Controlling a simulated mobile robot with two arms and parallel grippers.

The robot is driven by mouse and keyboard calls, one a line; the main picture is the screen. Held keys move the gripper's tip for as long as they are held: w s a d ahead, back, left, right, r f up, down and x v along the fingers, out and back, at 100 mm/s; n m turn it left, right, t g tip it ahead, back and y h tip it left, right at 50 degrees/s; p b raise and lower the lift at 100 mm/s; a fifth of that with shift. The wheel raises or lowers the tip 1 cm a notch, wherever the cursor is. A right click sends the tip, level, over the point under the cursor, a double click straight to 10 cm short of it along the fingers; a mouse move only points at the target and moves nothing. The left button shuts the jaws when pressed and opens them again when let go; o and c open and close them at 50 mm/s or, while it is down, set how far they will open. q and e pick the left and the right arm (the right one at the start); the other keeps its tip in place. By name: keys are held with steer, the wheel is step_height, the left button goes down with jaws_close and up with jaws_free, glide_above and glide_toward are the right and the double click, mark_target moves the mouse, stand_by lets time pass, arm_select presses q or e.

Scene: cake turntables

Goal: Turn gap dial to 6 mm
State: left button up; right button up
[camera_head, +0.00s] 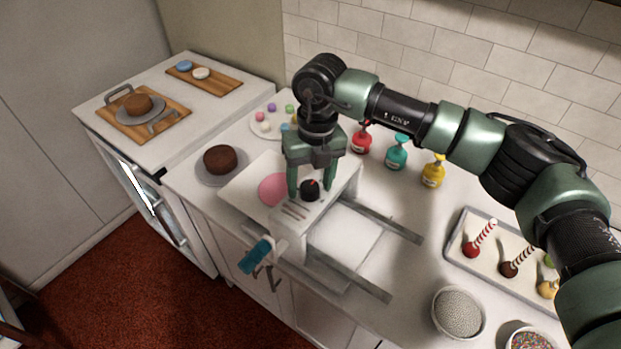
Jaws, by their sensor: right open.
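A black round gap dial (310,190) with a red mark sits on top of a white sheeter-like machine (241,193) on the counter. A few short lines are marked on the machine just in front of the dial; their numbers are too small to read. My right gripper (310,186) points down over the dial, its green fingers on either side of it. The fingers are apart; I cannot tell whether they touch the dial. A pink round disc (273,189) lies on the machine's left bed. A teal-handled crank (256,256) sticks out in front. My left gripper is not in view.
A chocolate cake (220,158) on a plate stands left of the machine. Red, teal (396,154) and yellow bottles stand behind. A tray of cake pops (487,262) and two sprinkle bowls (458,311) are at right. My right arm spans the upper right.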

steer(key=shift+s, duration=0.1)
steer(key=shift+r, duration=0.1)
steer(key=c, duration=0.4)
jaws_close()
steer(key=shift+f+n+b, duration=0.2)
steer(key=shift+n+b, duration=0.1)
steer(key=shift+b, duration=0.35)
steer(key=n+b, duration=0.3)
steer(key=b, duration=0.2)
steer(key=shift+f+n, duration=0.1)
steer(key=shift+n, duration=0.2)
steer(key=shift+n+b, duration=1.05)
steer(key=shift+n, duration=0.05)
arm_select(q)
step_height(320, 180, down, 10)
steer(key=b, duration=0.1)
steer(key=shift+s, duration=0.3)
arm_select(e)
steer(key=shift+r+n, duration=0.25)
steer(key=shift+n, duration=0.95)
steer(key=shift+g, duration=0.3)
